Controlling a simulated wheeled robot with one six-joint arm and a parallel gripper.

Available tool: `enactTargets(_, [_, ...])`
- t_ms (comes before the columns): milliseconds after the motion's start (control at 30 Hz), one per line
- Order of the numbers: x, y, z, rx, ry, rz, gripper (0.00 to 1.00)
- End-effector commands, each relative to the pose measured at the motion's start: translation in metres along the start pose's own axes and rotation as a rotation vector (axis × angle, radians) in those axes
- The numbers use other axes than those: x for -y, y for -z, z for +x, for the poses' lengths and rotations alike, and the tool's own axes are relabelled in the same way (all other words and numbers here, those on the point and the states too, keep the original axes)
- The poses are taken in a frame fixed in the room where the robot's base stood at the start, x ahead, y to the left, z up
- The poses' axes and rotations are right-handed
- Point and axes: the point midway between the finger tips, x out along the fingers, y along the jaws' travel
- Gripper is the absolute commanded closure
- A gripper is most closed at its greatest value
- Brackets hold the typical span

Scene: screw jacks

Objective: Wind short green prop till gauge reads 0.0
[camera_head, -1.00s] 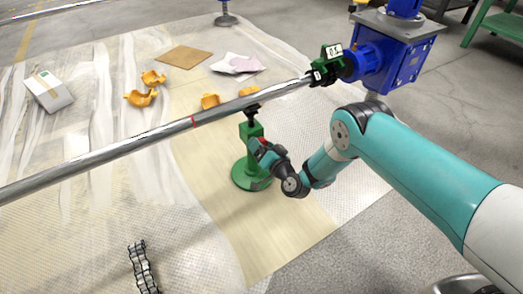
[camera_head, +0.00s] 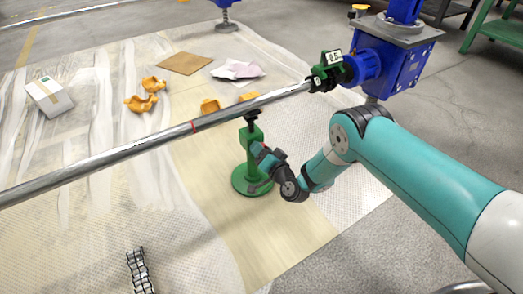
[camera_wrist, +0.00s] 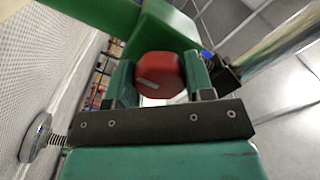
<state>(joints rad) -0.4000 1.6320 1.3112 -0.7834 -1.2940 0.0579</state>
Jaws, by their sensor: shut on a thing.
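The short green prop (camera_head: 252,172) stands upright on a round green base, with a black head (camera_head: 252,115) just under the long steel bar (camera_head: 130,143). I cannot tell whether the head touches the bar. In the wrist view my gripper's two fingers (camera_wrist: 154,82) are closed on a red faceted knob (camera_wrist: 160,72) with a pale mark. The green body (camera_wrist: 150,28) is behind the knob. The gauge (camera_head: 333,57) is on a green clamp near the bar's right end; its digits are too small to read surely.
A blue housing (camera_head: 395,55) holds the bar's right end. Orange pieces (camera_head: 141,103), a white box (camera_head: 48,94), a brown sheet (camera_head: 185,63) and a pink-white cloth (camera_head: 237,69) lie on the floor covering. A black chain-like strip (camera_head: 139,271) lies at front.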

Motion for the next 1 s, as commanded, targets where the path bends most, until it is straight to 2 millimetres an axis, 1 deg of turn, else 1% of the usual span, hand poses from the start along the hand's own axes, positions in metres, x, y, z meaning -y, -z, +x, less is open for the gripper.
enactTargets(200, [0.000,0.000,0.000,0.000,0.000,0.002,0.75])
enactTargets(233, [0.000,0.000,0.000,0.000,0.000,0.002,0.47])
enactTargets(267, [0.000,0.000,0.000,0.000,0.000,0.002,0.40])
enactTargets(300, [0.000,0.000,0.000,0.000,0.000,0.002,0.31])
enactTargets(333, [0.000,0.000,0.000,0.000,0.000,0.001,0.26])
enactTargets(600, [0.000,0.000,0.000,0.000,0.000,0.001,0.26])
enactTargets(733, [0.001,0.000,-0.004,0.002,-0.001,0.001,0.26])
enactTargets(867, [0.001,0.001,-0.015,0.004,-0.003,0.002,0.26])
enactTargets(1000, [0.002,0.004,-0.032,0.000,-0.005,0.004,0.26])
